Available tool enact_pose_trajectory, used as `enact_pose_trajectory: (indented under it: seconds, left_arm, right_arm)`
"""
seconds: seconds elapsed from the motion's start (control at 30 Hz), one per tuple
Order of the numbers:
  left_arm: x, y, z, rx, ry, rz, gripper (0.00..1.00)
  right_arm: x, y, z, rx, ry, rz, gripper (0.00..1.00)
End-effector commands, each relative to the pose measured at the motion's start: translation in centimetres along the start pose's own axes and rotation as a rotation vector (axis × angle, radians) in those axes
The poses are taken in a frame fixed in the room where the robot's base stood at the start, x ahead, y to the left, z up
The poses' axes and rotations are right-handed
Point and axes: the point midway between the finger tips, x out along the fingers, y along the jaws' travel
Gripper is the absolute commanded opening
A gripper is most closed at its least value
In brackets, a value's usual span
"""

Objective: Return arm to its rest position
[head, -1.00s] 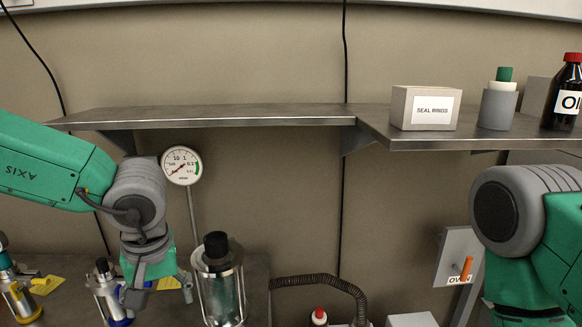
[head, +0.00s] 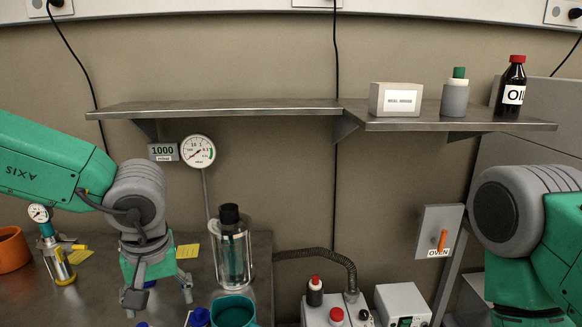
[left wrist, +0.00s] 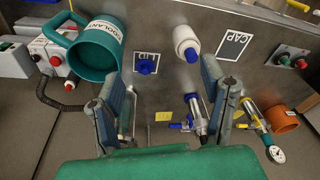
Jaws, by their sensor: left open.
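My left arm (head: 60,175) comes in from the left in the head view, with the forearm and grey wrist bent down. My left gripper (head: 158,300) hangs over the bench, open, with its fingers apart and nothing between them. The left wrist view shows the two fingers of this gripper (left wrist: 165,112) spread above the metal bench. My right arm (head: 535,225) shows at the right edge of the head view; its gripper is out of frame.
A glass vessel (head: 232,250) stands right of my left gripper. A shelf (head: 240,107) runs along the wall above. A teal coolant jug (left wrist: 92,55), a white bottle (left wrist: 186,42) and a blue-capped fitting (left wrist: 196,118) stand near the left fingers. An orange cup (head: 12,252) is at far left.

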Motion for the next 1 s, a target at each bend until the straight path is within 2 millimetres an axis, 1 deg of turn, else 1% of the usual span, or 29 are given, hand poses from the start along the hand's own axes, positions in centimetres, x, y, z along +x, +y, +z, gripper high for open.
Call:
enact_pose_trajectory:
  seconds: [0.07, 0.1, 0.37, 0.47, 0.67, 0.77, 0.83, 0.87, 0.9, 0.97, 1.0]
  left_arm:
    - [0.3, -0.1, 0.0, 0.000, 0.003, -0.005, 0.66]
    - [1.1, -0.4, 0.1, 0.000, 0.015, -0.019, 0.66]
    - [5.7, -1.9, 0.1, 0.004, 0.099, -0.080, 0.66]
    - [7.8, -2.7, 0.4, 0.013, 0.139, -0.101, 0.66]
    - [13.0, -4.7, 1.8, 0.062, 0.222, -0.126, 0.66]
    - [16.4, -6.0, 3.5, 0.111, 0.252, -0.121, 0.66]
    - [18.9, -7.2, 5.6, 0.161, 0.257, -0.102, 0.66]
    - [20.1, -7.8, 6.8, 0.186, 0.253, -0.089, 0.66]
    - [21.4, -8.6, 8.4, 0.217, 0.239, -0.069, 0.66]
    - [23.0, -9.8, 10.9, 0.259, 0.207, -0.038, 0.66]
    - [23.8, -10.6, 12.6, 0.283, 0.179, -0.018, 0.66]
  right_arm:
    - [0.0, 0.0, 0.0, 0.000, -0.001, 0.000, 0.00]
    - [0.0, 0.0, 0.0, 0.000, 0.000, 0.000, 0.00]
    - [0.0, 0.0, -0.1, 0.000, 0.001, 0.000, 0.00]
    - [0.0, 0.0, -0.1, 0.000, 0.001, 0.000, 0.00]
    - [0.0, 0.0, 0.0, 0.000, 0.000, 0.000, 0.00]
    - [0.0, 0.0, 0.0, 0.000, 0.000, 0.000, 0.00]
    - [0.0, 0.0, 0.0, 0.000, 0.000, 0.000, 0.00]
    - [0.0, 0.0, 0.0, 0.000, 0.000, 0.000, 0.00]
    - [0.0, 0.0, 0.0, 0.000, 0.000, 0.000, 0.00]
    - [0.0, 0.0, 0.0, 0.000, 0.000, 0.000, 0.00]
    - [0.0, 0.0, 0.0, 0.000, 0.000, 0.000, 0.00]
